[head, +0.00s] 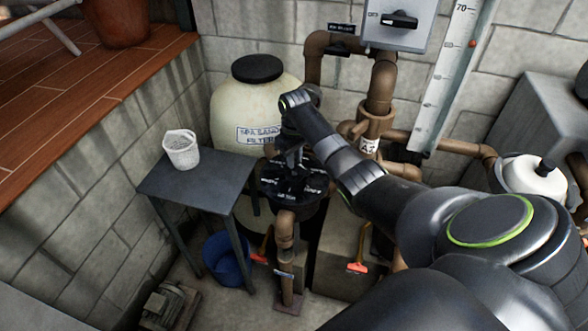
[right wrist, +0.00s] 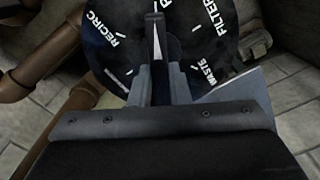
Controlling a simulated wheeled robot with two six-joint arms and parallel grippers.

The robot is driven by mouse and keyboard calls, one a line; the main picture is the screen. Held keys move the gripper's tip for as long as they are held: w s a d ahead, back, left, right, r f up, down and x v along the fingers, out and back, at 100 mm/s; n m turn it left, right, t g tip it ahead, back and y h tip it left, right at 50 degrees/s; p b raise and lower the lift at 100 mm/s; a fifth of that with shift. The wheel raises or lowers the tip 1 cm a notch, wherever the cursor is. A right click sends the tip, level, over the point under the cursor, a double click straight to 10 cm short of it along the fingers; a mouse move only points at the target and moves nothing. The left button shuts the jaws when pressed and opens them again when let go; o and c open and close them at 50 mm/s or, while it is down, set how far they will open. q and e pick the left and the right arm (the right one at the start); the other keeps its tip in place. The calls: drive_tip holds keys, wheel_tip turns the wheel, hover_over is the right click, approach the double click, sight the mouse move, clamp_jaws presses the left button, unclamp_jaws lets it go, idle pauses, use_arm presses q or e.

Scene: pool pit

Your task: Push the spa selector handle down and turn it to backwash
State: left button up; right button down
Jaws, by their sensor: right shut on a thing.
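The spa selector valve (head: 294,180) is a black round dial with white position labels on brown pipework, in front of the cream spa sand filter (head: 252,100). My right gripper (head: 291,157) reaches down onto it and hides part of the dial. In the right wrist view the dial face (right wrist: 105,22) shows RECIRC at left, FILTER at right and WASTE at lower right. The dark handle (right wrist: 157,42) stands between the grey fingers of my right gripper (right wrist: 158,84), which is shut on it. The handle's far end points toward a label cut off at the top edge. BACKWASH is not readable. My left gripper is out of view.
A grey table (head: 205,178) with a white basket (head: 180,150) stands left of the valve. A blue bucket (head: 226,258) sits below it. Brown pipes (head: 383,82) and a grey switch box (head: 398,22) are behind.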

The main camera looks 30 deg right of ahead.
drive_tip(key=shift+s+f, duration=0.1)
drive_tip(key=shift+f, duration=0.5)
idle(0.4)
drive_tip(key=shift+r+n, duration=0.1)
drive_tip(key=shift+n, duration=0.9)
drive_tip(key=n+p, duration=0.1)
drive_tip(key=n, duration=0.5)
drive_tip(key=shift+n, duration=0.3)
drive_tip(key=n, duration=0.3)
drive_tip(key=shift+p, duration=0.3)
drive_tip(key=c, duration=1.3)
unclamp_jaws()
drive_tip(key=shift+o, duration=0.3)
